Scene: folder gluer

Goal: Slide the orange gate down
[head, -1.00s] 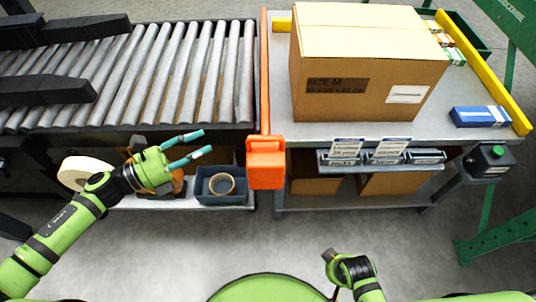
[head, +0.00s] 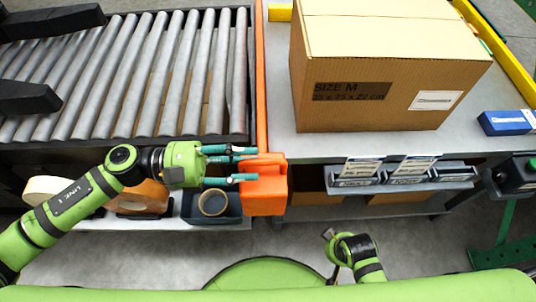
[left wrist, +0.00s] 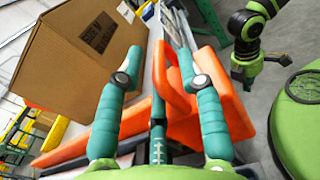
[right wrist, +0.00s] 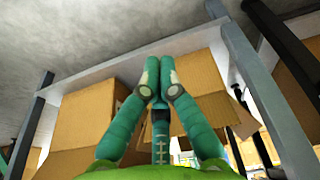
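The orange gate stands upright between the roller conveyor and the table. Its thin panel (head: 261,75) runs away from me, and its block-shaped front end (head: 265,187) faces me. My left gripper (head: 245,165) points right, with its teal fingertips at the left side of that block. In the left wrist view the open fingers (left wrist: 155,65) spread on either side of an orange handle loop (left wrist: 172,80). Whether they touch it I cannot tell. My right gripper hangs low in front of the table; in the right wrist view its fingertips (right wrist: 158,75) are together and empty.
A large cardboard box (head: 385,70) stands on the table right of the gate. The roller conveyor (head: 175,75) lies left. Label holders (head: 400,178) line the table's front edge. A blue bin with a tape roll (head: 213,203) sits on the shelf below. A blue carton (head: 505,122) lies at right.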

